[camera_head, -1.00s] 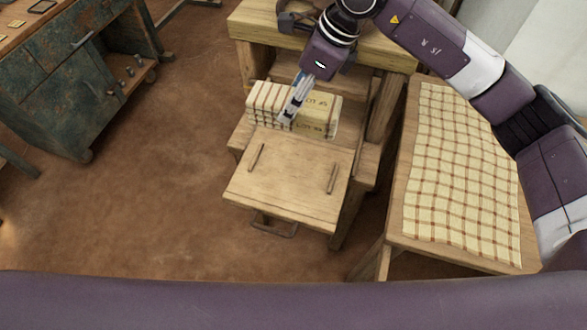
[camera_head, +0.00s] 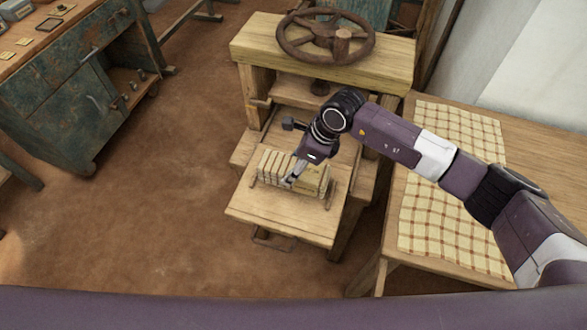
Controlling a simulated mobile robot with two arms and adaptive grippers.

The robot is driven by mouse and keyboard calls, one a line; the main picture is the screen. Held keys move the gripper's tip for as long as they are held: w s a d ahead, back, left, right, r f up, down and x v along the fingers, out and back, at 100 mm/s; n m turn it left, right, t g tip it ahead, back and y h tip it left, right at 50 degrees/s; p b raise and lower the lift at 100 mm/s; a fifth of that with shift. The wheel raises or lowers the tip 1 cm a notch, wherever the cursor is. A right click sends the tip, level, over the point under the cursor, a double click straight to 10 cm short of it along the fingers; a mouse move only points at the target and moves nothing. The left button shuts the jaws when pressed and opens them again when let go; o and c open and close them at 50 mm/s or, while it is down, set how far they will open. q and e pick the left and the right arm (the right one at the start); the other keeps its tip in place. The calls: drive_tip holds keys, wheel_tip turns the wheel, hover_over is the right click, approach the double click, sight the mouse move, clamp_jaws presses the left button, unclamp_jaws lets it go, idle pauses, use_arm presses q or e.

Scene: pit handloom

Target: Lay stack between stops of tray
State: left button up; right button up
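The stack (camera_head: 272,167) is a block of folded cream cloths with brown stripes. It is on the wooden tray (camera_head: 285,222), at the tray's back part, between the left stop (camera_head: 252,181) and the right stop (camera_head: 330,196). Whether it touches either stop or the tray cannot be told. My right gripper (camera_head: 293,182) comes down from above with its narrow grey fingers at the middle of the stack. It appears shut on the stack, though the fingers' far side is hidden. My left gripper is not in view.
The wooden press with a spoked handwheel (camera_head: 325,37) stands behind the tray. A side table (camera_head: 395,225) with checked cloth (camera_head: 445,235) is at the right, under my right arm. A green cabinet (camera_head: 60,95) stands at the left. The tray's front is bare.

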wheel_tip(320, 180, down, 2)
drive_tip(key=shift+f, duration=0.25)
drive_tip(key=shift+f, duration=0.1)
drive_tip(key=o, duration=1.3)
drive_tip(key=shift+c, duration=0.2)
drive_tip(key=shift+d+r, duration=0.1)
drive_tip(key=shift+r, duration=0.35)
drive_tip(key=b+v, duration=0.2)
drive_tip(key=v, duration=0.9)
drive_tip(key=shift+r, duration=0.15)
